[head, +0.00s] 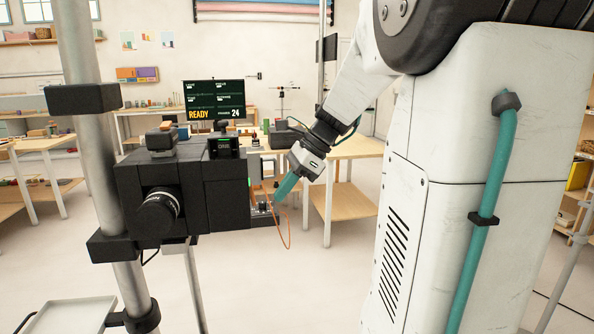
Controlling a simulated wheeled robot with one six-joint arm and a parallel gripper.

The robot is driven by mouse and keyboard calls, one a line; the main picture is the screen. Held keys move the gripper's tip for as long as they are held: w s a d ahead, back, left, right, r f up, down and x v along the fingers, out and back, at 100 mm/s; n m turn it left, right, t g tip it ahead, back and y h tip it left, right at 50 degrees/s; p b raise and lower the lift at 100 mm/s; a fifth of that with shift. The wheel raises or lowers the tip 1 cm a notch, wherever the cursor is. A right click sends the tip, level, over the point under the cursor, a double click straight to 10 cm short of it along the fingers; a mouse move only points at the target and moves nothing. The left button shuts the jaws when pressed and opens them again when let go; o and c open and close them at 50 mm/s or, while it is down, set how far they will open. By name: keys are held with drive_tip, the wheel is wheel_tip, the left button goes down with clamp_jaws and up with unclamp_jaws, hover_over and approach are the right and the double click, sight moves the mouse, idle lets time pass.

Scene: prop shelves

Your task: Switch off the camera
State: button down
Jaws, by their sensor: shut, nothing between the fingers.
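The camera (224,180) is a black boxy body with a lens (159,212) on its front left, mounted beside a grey metal pole. A screen (214,100) above and behind it reads "READY" and "24". A small green light (249,183) shows on the camera's right side. My gripper (279,197) has teal fingers that are shut and empty. It is just right of the camera's right side, by a small panel and an orange cable. I cannot tell whether the fingertips touch anything. The camera's switch is not clearly visible.
The grey pole (92,150) with black clamps stands left of the camera. A pale tray (66,315) is at the lower left. A wooden table (357,147) stands behind my gripper, and a wooden bench (42,144) is at the far left. The floor between is clear.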

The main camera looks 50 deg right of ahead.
sight(252, 195)
drive_tip(key=shift+w+a+f, duration=0.1)
drive_tip(key=shift+w+a, duration=0.45)
drive_tip(key=shift+a, duration=0.2)
drive_tip(key=shift+w+a+f, duration=0.1)
drive_tip(key=shift+w+a, duration=0.4)
drive_tip(key=shift+a, duration=0.2)
drive_tip(key=shift+w+a+f+y, duration=0.1)
drive_tip(key=shift+a+y, duration=0.1)
drive_tip(key=shift+y, duration=0.1)
drive_tip(key=shift+r, duration=0.85)
